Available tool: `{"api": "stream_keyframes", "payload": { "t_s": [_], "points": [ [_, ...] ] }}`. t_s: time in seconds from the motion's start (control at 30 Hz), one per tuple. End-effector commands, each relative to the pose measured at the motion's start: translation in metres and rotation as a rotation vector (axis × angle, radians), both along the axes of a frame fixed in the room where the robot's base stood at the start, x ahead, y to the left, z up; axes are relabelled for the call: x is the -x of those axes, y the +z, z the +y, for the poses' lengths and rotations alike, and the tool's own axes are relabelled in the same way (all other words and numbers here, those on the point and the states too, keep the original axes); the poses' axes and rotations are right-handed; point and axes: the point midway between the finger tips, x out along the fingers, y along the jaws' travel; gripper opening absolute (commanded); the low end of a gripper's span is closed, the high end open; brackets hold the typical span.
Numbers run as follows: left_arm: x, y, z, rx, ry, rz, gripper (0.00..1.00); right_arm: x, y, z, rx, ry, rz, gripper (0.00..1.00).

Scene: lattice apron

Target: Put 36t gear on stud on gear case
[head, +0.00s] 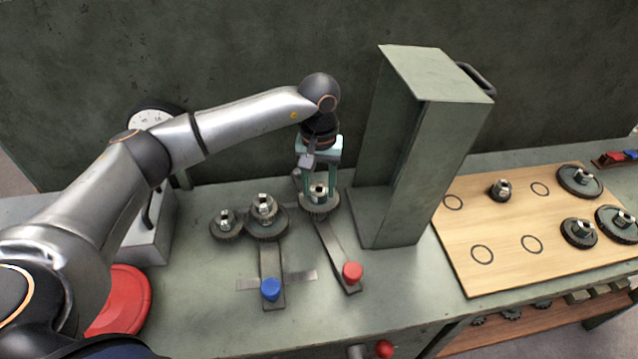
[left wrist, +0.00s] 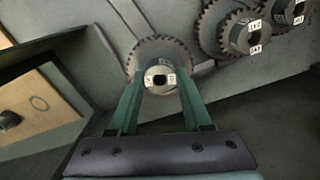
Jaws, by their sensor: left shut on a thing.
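My left gripper (head: 320,180) points down and is shut on the pale hub of a dark toothed gear (head: 318,208). The gear is at the far end of the arm with the red knob (head: 352,272). In the left wrist view this gear (left wrist: 142,52) shows with its hub between my two green fingers (left wrist: 161,82). The tooth count on its label is too small to read. The stud is hidden, and I cannot tell whether the gear is seated or just above the arm. My right gripper is out of view.
Two gears (head: 263,226) stand close on the left, by the arm with the blue knob (head: 270,290). A tall green-grey housing (head: 400,165) rises close on the right. A wooden board (head: 470,225) with several gears and ringed spots lies further right. A red disc (head: 125,300) is at left.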

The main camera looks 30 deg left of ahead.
Motion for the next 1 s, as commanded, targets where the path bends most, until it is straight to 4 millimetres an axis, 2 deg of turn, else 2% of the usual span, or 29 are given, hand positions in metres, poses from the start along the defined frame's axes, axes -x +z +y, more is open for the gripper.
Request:
{"api": "stream_keyframes", "payload": {
  "t_s": [0.47, 0.5, 0.8, 1.0],
  "points": [
    [-0.0011, -0.0045, 0.0, 0.002, 0.001, -0.004, 0.0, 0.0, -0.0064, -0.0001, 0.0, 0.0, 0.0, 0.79],
    [-0.0011, -0.0045, 0.0, 0.002, 0.001, -0.004, 0.5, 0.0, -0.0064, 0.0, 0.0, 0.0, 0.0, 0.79],
    [-0.0004, -0.0057, 0.0, 0.001, 0.0, -0.001, 0.84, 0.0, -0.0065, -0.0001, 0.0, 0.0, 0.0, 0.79],
    [0.0007, -0.0081, 0.0004, -0.001, 0.0, 0.003, 0.86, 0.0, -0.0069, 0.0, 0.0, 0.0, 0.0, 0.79]
  ]
}}
